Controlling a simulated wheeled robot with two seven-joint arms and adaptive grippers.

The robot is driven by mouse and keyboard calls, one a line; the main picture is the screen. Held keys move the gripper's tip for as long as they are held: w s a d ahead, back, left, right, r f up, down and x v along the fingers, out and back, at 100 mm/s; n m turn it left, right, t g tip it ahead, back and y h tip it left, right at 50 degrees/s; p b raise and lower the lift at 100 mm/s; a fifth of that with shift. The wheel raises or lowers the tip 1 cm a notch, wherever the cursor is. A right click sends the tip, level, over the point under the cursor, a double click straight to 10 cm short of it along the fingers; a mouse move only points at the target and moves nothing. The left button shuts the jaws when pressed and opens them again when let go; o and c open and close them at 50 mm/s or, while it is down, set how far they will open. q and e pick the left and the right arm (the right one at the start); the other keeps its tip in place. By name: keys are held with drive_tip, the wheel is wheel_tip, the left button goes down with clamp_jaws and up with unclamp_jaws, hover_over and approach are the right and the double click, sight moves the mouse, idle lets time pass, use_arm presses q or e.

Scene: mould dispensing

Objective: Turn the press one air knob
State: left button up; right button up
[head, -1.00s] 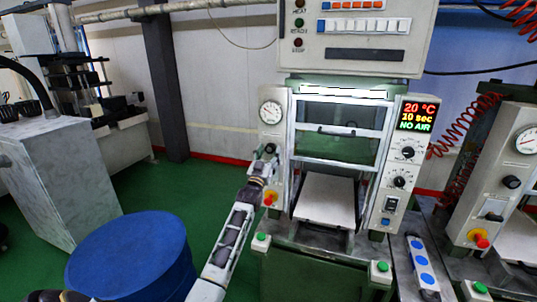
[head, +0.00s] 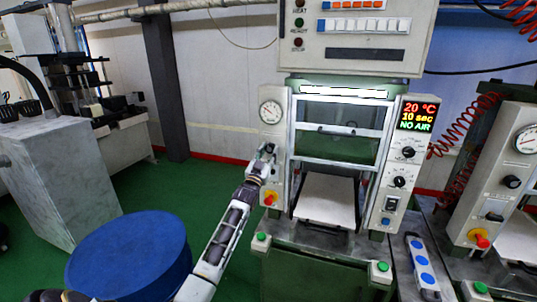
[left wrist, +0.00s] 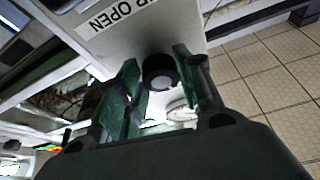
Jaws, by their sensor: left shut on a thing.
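Press one (head: 335,205) stands in the middle of the head view, with a round gauge (head: 271,112) on its left post. Its display (head: 415,113) reads 20 °C, 10 sec and NO AIR. My left gripper (head: 267,152) is at the left post, below the gauge and above the red emergency button (head: 269,199). In the left wrist view the black air knob (left wrist: 160,72) with a grey centre sits between the two fingers, and the gripper is shut on it. A label ending in "OPEN" (left wrist: 118,12) is beside it. The gripper hides the knob in the head view. My right gripper is not in view.
A blue drum (head: 130,255) stands at the lower left, close to my left arm. A second press (head: 500,185) is at the right, and a blue-button panel (head: 421,262) lies between the presses. Green floor is clear behind the drum.

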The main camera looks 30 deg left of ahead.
use_arm(q)
drive_tip(key=shift+a+m+h+p, duration=0.15)
drive_tip(key=shift+m+h, duration=0.5)
drive_tip(key=shift+m, duration=0.8)
drive_tip(key=shift+m+h+p, duration=0.15)
drive_tip(key=shift+m+h, duration=0.5)
drive_tip(key=shift+m, duration=1.1)
drive_tip(key=o, duration=1)
drive_tip(key=shift+o, duration=0.2)
drive_tip(key=shift+s, duration=0.2)
drive_tip(key=v, duration=1.1)
drive_tip(key=shift+s, duration=0.35)
drive_tip(key=shift+a+f, duration=0.1)
drive_tip(key=shift+a, duration=0.05)
